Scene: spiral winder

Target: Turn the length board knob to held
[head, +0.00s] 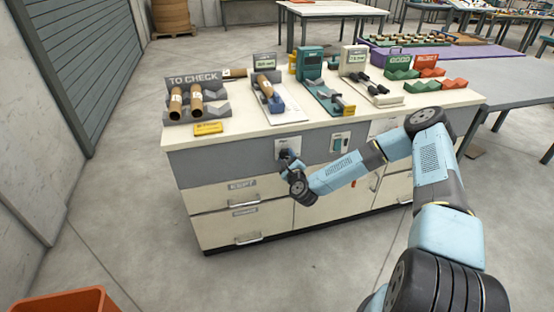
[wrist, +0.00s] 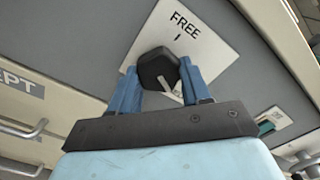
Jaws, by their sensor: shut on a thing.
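The length board knob (wrist: 157,68) is a dark, faceted knob on a white plate (wrist: 205,40) set in the grey front of the bench. The plate reads FREE, with a short tick under the word. My gripper (wrist: 160,78) is shut on the knob, a blue finger on each side. A pale line shows on the knob's lower right side, pointing away from the FREE tick. In the head view the plate (head: 287,144) shows above my gripper (head: 288,160), and the knob is mostly hidden.
A second small panel with a green part (head: 341,141) sits right of the plate. Drawers with handles (head: 247,202) are below. The bench top (head: 225,141) holds a TO CHECK rack (head: 195,79), tubes and gauges. An orange bin (head: 65,302) stands at the lower left.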

